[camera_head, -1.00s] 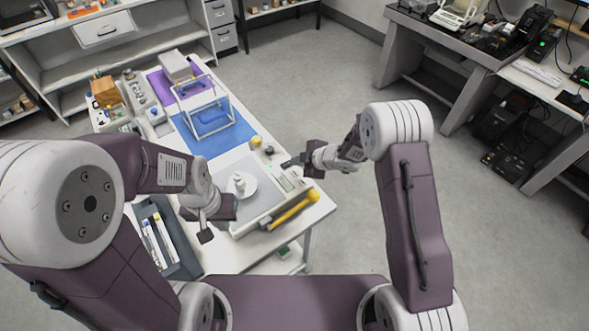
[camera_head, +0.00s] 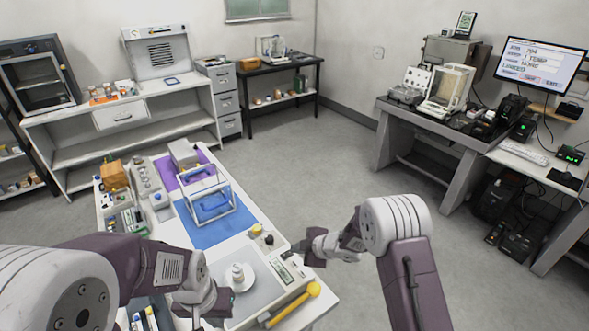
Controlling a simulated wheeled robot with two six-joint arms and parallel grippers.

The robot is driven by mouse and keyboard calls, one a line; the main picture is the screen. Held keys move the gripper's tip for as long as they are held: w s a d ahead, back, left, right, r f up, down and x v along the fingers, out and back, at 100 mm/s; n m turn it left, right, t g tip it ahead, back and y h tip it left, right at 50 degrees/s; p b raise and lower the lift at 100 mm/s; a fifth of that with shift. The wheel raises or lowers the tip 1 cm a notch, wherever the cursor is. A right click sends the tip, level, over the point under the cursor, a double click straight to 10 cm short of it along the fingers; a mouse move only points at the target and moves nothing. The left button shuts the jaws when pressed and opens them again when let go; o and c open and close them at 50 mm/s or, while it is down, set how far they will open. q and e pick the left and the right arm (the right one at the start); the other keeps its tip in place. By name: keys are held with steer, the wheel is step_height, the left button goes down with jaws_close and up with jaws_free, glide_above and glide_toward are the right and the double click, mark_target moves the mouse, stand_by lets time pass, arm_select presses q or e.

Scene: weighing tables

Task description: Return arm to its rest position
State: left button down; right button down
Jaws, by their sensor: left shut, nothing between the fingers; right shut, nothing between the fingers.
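My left arm comes in from the left, and its gripper (camera_head: 207,313) is low in the head view, shut and empty, beside the front left of the weighing table (camera_head: 322,290). My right gripper (camera_head: 303,250) points left over the table's right edge, shut and empty. Neither gripper touches the scale as far as I can see. The lower part of the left gripper is near the bottom of the picture.
A clear-framed box (camera_head: 208,198) stands on a blue mat (camera_head: 206,236) behind the scale. A yellow-ended tool (camera_head: 313,289) lies at the front right edge. Bottles and a brown box (camera_head: 113,175) fill the back left. Grey floor (camera_head: 300,160) is open to the right.

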steer(key=w+d+r+t, duration=0.2)
steer(key=w+d+r, duration=0.1)
steer(key=r, duration=0.8)
steer(key=s+d+r+m+t+h, duration=0.1)
steer(key=s+d+r+m+h, duration=0.35)
steer(key=d+m, duration=0.35)
steer(key=s+d+f+m+g, duration=0.2)
steer(key=s+m, duration=0.1)
steer(key=s, duration=0.5)
steer(key=s+d+f+m+g+h, duration=0.1)
steer(key=s+d+f+m+g, duration=0.1)
steer(key=s, duration=0.6)
steer(key=s+d+f+m+g+h, duration=0.1)
steer(key=s+d+f+m+g, duration=0.1)
steer(key=s+f+m+g, duration=0.2)
steer(key=s+m, duration=0.2)
steer(key=s, duration=0.2)
steer(key=shift+s+b, duration=0.2)
steer(key=shift+b, duration=0.1)
steer(key=shift+s, duration=0.1)
